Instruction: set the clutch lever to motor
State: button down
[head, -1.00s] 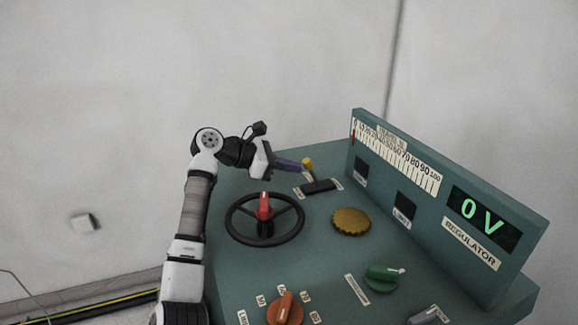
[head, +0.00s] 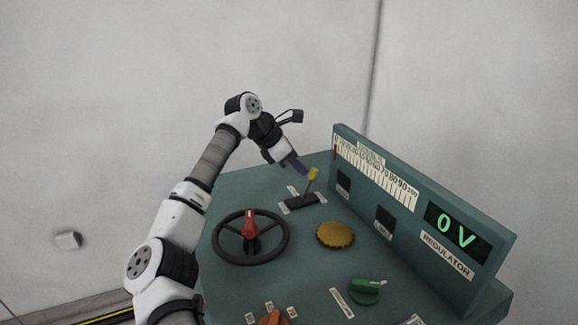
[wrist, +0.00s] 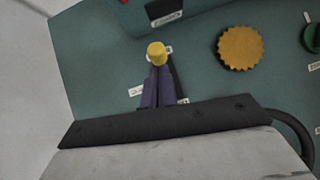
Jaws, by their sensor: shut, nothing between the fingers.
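The clutch lever has a yellow knob (head: 313,173) on a thin stem. It rises from a black slot plate (head: 303,202) on the green console and leans toward the plate's right end, by the regulator panel. My gripper (head: 303,169) is shut and empty, its purple fingers just left of the knob. In the wrist view, the shut fingers (wrist: 157,72) point at the yellow knob (wrist: 156,48) and overlap its lower edge; I cannot tell whether they touch. They hide most of the stem. The small labels around the slot are too small to read.
A black handwheel with a red handle (head: 250,225) stands left of the slot. A gold scalloped knob (head: 335,235) and a green knob (head: 365,291) lie nearer the front. The upright regulator panel (head: 420,215), showing 0 V, bounds the right side.

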jog(key=shift+w+d, duration=0.2)
jog(key=shift+d, duration=0.3)
jog(key=shift+w+d, duration=0.15)
jog(key=shift+d, duration=0.35)
jog(key=shift+d, duration=0.1)
jog(key=shift+r, duration=0.1)
